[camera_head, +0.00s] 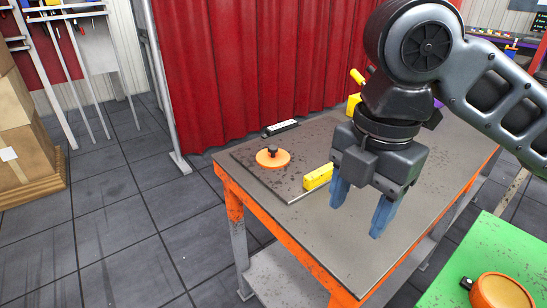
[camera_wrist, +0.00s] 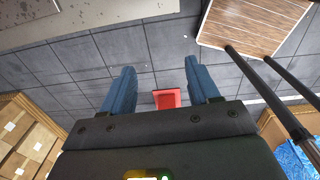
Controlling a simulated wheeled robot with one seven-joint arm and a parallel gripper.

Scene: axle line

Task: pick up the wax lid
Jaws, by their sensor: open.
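An orange round lid with a dark knob (camera_head: 272,158), which looks like the wax lid, lies flat near the back left of the grey-topped table (camera_head: 345,250). My gripper (camera_head: 357,218) is open and empty, fingers pointing down, above the table to the right of the lid and apart from it. In the wrist view my gripper's blue fingers (camera_wrist: 160,72) are spread with nothing between them. The lid is not visible in the wrist view.
A yellow block (camera_head: 318,177) lies between the lid and my gripper. A dark and white bar (camera_head: 281,127) lies behind the lid. A green table (camera_head: 470,265) at lower right holds an orange bowl (camera_head: 502,291). A red curtain (camera_head: 240,70) hangs behind.

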